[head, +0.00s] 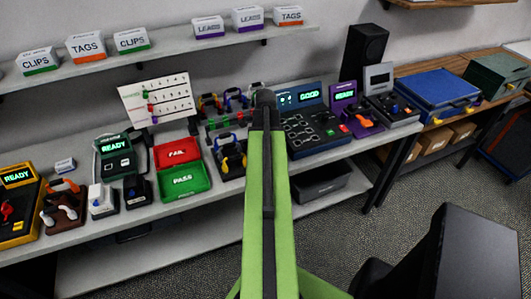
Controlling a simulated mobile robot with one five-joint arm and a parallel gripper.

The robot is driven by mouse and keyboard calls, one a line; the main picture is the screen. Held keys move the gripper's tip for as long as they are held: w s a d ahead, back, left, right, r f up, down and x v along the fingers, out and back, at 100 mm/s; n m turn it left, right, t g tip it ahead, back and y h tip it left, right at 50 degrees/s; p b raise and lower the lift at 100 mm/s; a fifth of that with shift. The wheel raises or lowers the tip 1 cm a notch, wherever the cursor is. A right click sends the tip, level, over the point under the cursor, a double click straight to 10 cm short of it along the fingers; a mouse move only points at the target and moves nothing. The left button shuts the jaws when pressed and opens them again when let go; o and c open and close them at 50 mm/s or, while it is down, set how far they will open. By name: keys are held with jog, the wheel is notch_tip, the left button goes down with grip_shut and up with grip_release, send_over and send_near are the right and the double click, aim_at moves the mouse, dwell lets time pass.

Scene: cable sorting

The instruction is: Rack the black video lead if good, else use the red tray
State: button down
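My green arm reaches up the middle of the head view, and its dark end with my gripper (264,99) is over the bench in front of the back wall. The fingers cannot be made out. The red tray (177,152), marked FAIL, lies left of the arm, behind the green PASS tray (184,182). A rack (228,121) holding several coloured leads stands just left of the arm's end. A tester (309,122) right of the arm shows a lit GOOD. I cannot pick out the black video lead for certain; the arm hides part of the bench.
Other devices showing READY stand along the bench (215,207), at far left, left of the trays and right of the tester. A tilted chart board (157,99) stands behind the trays. A blue case (438,91) lies on the right-hand table. A dark block (478,255) fills the lower right.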

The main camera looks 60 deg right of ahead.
jog(key=shift+f+b, duration=0.5)
dwell(0.5)
jog(key=c, duration=0.7)
grip_release()
notch_tip(320, 180, up, 8)
jog(key=p, duration=0.8)
jog(key=shift+r, duration=0.1)
dwell(0.4)
